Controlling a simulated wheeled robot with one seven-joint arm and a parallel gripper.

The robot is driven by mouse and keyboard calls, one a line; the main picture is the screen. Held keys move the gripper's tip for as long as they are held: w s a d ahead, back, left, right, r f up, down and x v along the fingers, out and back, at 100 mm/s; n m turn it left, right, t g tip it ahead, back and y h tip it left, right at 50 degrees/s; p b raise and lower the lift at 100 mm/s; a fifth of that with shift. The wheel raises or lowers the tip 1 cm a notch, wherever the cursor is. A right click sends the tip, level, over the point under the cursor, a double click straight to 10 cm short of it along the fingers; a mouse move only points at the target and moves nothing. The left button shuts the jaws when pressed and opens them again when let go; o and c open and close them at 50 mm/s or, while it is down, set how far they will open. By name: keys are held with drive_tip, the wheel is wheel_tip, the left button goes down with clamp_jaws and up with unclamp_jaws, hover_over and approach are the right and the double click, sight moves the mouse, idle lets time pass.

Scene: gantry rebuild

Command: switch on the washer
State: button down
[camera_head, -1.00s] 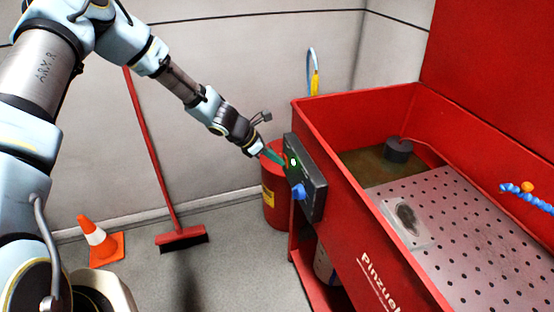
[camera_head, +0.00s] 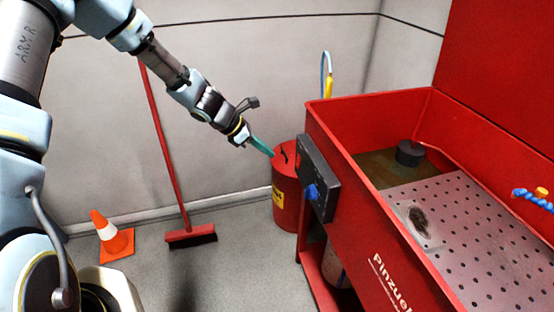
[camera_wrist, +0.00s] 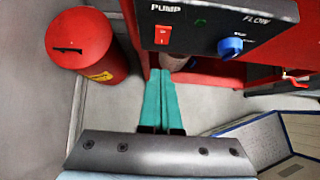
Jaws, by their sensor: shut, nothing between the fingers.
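The washer (camera_head: 345,200) is a red open basin cabinet on the right in the head view. Its dark control panel (camera_head: 319,178) is on the left front corner. In the wrist view the panel (camera_wrist: 215,35) carries a red rocker switch (camera_wrist: 162,35) under PUMP, a dark green indicator (camera_wrist: 201,22) that looks unlit, and a blue knob (camera_wrist: 230,47) under FLOW. The blue knob (camera_head: 312,192) also shows in the head view. My gripper (camera_head: 272,155) has teal fingers, shut and empty, left of the panel and apart from it. Its fingertips (camera_wrist: 161,72) show below the switch in the wrist view.
A red can (camera_head: 285,205) stands on the floor beside the washer, beneath my gripper. A red broom (camera_head: 190,237) leans on the wall, with an orange-white cone (camera_head: 115,240) left of it. Grey floor is free in front. The basin holds a perforated tray (camera_head: 480,230).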

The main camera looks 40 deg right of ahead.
drive_tip(key=v, duration=0.4)
drive_tip(key=shift+a+r, duration=0.1)
drive_tip(key=shift+r, duration=0.15)
drive_tip(key=shift+b, duration=0.3)
wheel_tip(320, 180, down, 3)
drive_tip(key=b, duration=1.1)
drive_tip(key=shift+w+a+f+y, duration=0.1)
drive_tip(key=shift+a+y, duration=0.05)
drive_tip(key=shift+y, duration=0.25)
drive_tip(key=shift+r+b, duration=0.95)
drive_tip(key=shift+b, duration=0.25)
drive_tip(key=shift+f, duration=0.1)
